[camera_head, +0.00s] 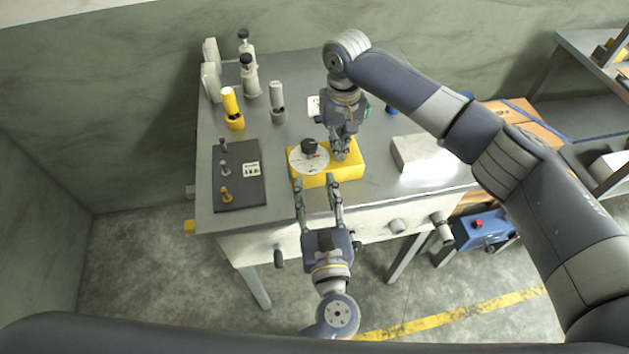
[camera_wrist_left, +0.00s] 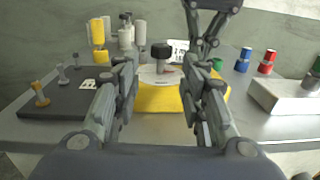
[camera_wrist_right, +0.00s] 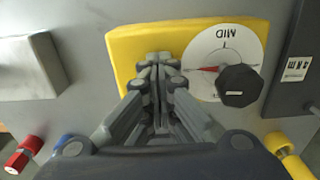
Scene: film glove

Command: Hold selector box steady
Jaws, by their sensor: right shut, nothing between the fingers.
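The yellow selector box (camera_head: 349,172) lies on the grey workbench, with a white dial and a black knob (camera_head: 309,147) on its left part. In the right wrist view the box (camera_wrist_right: 125,45) shows the dial marked MID, a red pointer mark and the black knob (camera_wrist_right: 238,84). My left gripper (camera_head: 318,182) is open at the box's front edge, its fingers apart with the box between or just beyond them; I cannot tell if they touch it. My right gripper (camera_head: 341,154) is shut and empty, its fingertips over the box's right part, beside the dial.
A dark plate with several small pegs (camera_head: 238,178) lies left of the box. A pale block (camera_head: 418,153) sits to the right. Blue and red cylinders (camera_wrist_left: 267,61) stand at the back right.

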